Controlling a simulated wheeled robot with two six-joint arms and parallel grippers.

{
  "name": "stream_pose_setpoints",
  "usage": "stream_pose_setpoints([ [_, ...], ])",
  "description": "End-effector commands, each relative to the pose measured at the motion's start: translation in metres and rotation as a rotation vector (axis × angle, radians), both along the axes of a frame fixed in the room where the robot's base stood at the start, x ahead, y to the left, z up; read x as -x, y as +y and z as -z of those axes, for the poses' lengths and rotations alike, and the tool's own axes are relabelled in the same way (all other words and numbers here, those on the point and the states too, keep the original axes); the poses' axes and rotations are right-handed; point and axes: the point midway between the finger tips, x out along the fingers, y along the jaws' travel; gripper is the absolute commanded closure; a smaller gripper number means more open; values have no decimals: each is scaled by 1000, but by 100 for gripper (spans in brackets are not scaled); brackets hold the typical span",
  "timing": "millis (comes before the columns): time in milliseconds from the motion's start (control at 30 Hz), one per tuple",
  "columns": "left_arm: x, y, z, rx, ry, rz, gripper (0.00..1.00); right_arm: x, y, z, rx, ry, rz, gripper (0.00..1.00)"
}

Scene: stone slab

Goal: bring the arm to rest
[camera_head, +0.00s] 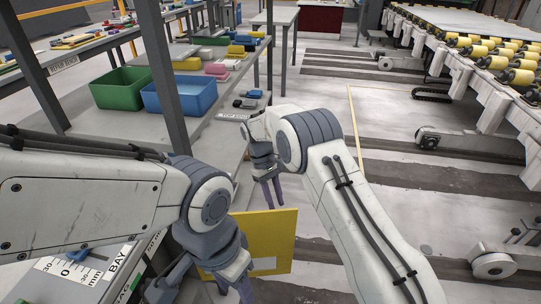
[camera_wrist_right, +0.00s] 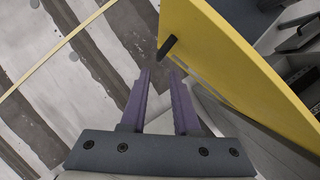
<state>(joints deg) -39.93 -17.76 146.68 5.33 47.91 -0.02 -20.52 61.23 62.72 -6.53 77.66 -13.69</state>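My right arm (camera_head: 340,190) reaches in from the lower right and bends over at its top. Its gripper (camera_head: 268,192) hangs fingers-down beside the shelf bench, above the floor. In the right wrist view the two purple fingers (camera_wrist_right: 161,75) are apart with nothing between them. A yellow panel (camera_head: 268,232) stands below that gripper in the head view. In the right wrist view the panel (camera_wrist_right: 225,60) rises close by the right finger. My left arm (camera_head: 80,205) comes in from the left, with its gripper low near the panel, partly cut off by the lower edge.
A green bin (camera_head: 122,88) and a blue bin (camera_head: 180,92) stand on the bench at left, with small coloured parts behind. A grey post (camera_head: 157,60) rises before them. A roller conveyor (camera_head: 490,60) stands at right. Floor between is mostly clear.

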Motion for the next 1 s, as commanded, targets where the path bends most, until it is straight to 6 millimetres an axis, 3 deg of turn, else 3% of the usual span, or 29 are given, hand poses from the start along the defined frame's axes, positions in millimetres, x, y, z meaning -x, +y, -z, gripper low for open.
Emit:
stream_pose_setpoints([
  [167,0,0,-5,0,0,0,50,4,5,-16,-8,-13,-3,70],
  [367,0,0,-27,0,0,0,50,41,26,-95,-56,-74,-11,70],
  [500,0,0,-46,0,0,0,50,88,38,-158,-106,-131,-13,70],
  [700,0,0,-71,0,0,0,50,172,37,-228,-184,-207,-11,70],
  [833,0,0,-88,0,0,0,50,229,25,-256,-236,-249,-4,70],
  [1000,0,0,-103,0,0,0,50,289,5,-270,-293,-290,9,70],
])
